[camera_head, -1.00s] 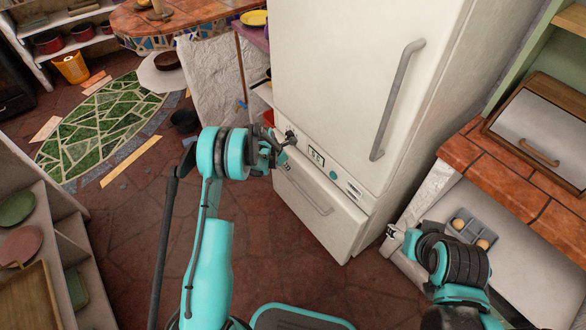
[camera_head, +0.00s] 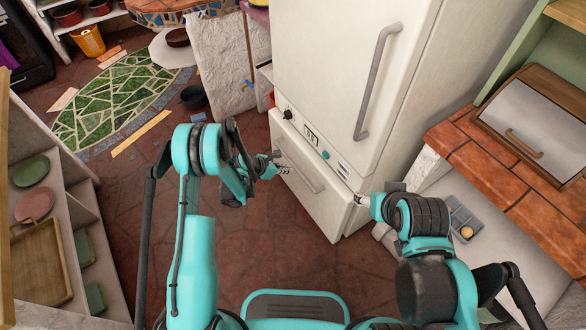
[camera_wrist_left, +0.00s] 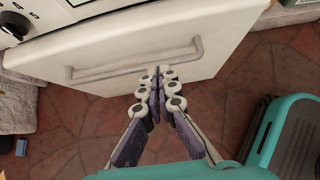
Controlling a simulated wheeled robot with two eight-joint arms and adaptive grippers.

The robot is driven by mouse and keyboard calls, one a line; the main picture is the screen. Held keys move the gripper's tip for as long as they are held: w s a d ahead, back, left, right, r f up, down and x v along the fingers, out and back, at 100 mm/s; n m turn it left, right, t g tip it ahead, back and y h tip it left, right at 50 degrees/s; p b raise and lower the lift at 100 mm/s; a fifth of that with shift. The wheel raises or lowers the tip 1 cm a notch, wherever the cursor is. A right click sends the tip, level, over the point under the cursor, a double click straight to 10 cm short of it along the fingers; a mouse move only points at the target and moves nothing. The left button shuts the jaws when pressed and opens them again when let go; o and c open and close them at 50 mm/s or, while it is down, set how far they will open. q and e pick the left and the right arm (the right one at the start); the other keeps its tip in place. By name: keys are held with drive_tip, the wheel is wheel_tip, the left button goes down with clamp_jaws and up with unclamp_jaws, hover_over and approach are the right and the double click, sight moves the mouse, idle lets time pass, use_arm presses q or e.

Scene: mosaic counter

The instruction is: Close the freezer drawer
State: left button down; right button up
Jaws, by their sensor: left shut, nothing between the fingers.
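The freezer drawer (camera_head: 312,205) is the white bottom front of the tall fridge, with a grey bar handle (camera_wrist_left: 100,72). From these views I cannot tell how far it stands out from the body. My left gripper (camera_head: 281,167) is at the drawer's upper left front. In the left wrist view its fingers (camera_wrist_left: 161,76) are together and empty, in front of the drawer front just below the handle; contact is unclear. My right gripper (camera_head: 361,200) is by the drawer's right edge, its fingers too small to judge.
The fridge body (camera_head: 340,60) rises above the drawer, with a dial and display panel. A tiled counter (camera_head: 500,165) with a grey egg tray (camera_head: 462,218) below stands right. A shelf unit (camera_head: 95,220) is at left. Brown floor before the drawer is clear.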

use_arm(q)
drive_tip(key=b+x, duration=0.1)
drive_tip(key=x, duration=0.3)
drive_tip(key=r+b+x, duration=0.1)
drive_tip(key=b+x, duration=0.1)
drive_tip(key=x, duration=0.2)
drive_tip(key=w+d+b+x, duration=0.1)
drive_tip(key=x, duration=0.3)
drive_tip(key=shift+d+r+b, duration=0.1)
drive_tip(key=shift+r+b, duration=0.05)
drive_tip(key=shift+b, duration=0.2)
drive_tip(key=shift+w+d+r, duration=0.1)
drive_tip(key=shift+w+d, duration=0.25)
